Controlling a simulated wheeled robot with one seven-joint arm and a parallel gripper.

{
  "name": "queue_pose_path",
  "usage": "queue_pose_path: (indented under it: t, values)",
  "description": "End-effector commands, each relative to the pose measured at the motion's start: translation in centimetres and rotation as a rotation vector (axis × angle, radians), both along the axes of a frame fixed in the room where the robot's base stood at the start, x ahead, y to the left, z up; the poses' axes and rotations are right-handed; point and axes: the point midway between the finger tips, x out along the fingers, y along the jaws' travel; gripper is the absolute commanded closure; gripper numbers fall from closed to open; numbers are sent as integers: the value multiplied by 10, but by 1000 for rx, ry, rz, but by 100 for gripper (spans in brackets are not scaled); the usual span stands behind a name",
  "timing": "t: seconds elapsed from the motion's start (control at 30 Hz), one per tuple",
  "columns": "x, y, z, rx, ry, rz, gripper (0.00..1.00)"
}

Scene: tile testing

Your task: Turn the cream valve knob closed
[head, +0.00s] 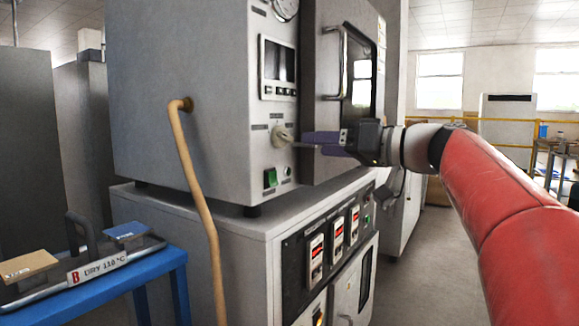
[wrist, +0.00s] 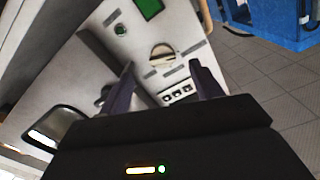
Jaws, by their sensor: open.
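The cream valve knob (head: 281,136) is on the front panel of the grey oven (head: 180,80), left of the oven door. In the wrist view the knob (wrist: 162,54) is round with a raised bar across it. My gripper (head: 303,141) reaches in from the right, its dark purple fingers pointing at the knob. In the wrist view my gripper (wrist: 162,72) is open, with one finger on each side of the line to the knob. The fingers are empty.
A green switch (head: 270,178) sits below the knob. The oven door (head: 332,110) with its metal handle (head: 343,60) is close to my gripper. A tan hose (head: 195,190) hangs from the oven's side. A blue stand (head: 130,276) with a tile carrier is at lower left.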

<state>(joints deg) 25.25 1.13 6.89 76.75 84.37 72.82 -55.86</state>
Motion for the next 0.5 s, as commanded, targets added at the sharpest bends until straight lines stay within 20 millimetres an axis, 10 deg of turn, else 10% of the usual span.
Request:
queue_pose_path:
  t: [0.5]
  values:
    - [40, 50, 7, 13, -29, 10, 35]
